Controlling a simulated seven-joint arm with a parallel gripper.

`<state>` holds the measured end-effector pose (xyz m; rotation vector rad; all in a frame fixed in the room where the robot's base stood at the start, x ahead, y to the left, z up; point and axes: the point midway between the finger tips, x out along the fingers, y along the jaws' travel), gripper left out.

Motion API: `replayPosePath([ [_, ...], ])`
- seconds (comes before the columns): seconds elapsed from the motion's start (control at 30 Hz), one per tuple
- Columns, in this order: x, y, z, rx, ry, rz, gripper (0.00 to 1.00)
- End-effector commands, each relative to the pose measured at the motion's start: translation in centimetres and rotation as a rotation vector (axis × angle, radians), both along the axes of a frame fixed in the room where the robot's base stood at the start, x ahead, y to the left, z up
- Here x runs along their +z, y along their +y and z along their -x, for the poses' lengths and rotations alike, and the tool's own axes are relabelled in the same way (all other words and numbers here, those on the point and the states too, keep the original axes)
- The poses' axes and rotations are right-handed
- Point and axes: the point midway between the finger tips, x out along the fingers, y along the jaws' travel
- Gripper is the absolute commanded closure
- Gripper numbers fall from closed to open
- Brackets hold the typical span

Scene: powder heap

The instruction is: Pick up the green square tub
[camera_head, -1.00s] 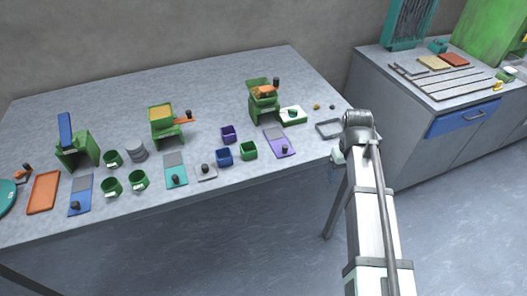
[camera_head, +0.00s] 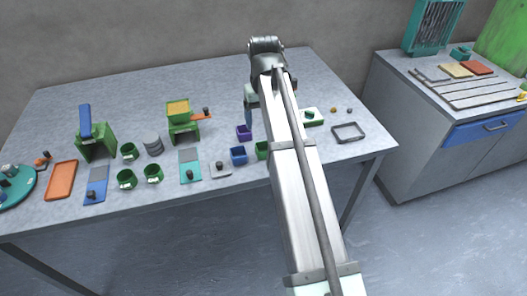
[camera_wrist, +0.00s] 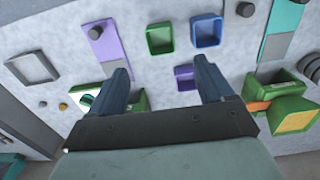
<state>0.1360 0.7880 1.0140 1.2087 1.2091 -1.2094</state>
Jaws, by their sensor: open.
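The green square tub (camera_wrist: 149,50) stands upright on the table, just beyond my fingertips in the wrist view. In the head view only the left part of the tub (camera_head: 261,151) shows, as my arm hides the rest. My gripper (camera_wrist: 161,66) is open and empty, its two blue-grey fingers spread above the table. A blue tub (camera_wrist: 206,45) stands right of the green one. A purple tub (camera_wrist: 184,86) lies in view between the fingers, partly cut off by the gripper.
A purple board (camera_wrist: 107,47) and a grey frame (camera_wrist: 35,67) lie to the left in the wrist view. Green stands flank the gripper, one with a yellow top (camera_head: 178,108) in the head view. Green round pots (camera_head: 128,151) stand farther left.

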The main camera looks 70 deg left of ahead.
Motion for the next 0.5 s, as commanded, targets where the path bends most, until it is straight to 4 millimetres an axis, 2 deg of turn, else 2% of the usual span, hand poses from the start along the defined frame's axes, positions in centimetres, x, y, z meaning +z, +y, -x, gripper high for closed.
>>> replayPosePath([
  [0.1,-2.3,-0.2,0.0,0.000,0.000,0.002,0.19],
  [0.3,-5.3,-0.2,0.0,0.000,0.000,0.001,0.19],
  [0.5,-6.4,-0.1,-0.1,0.000,0.000,0.000,0.19],
])
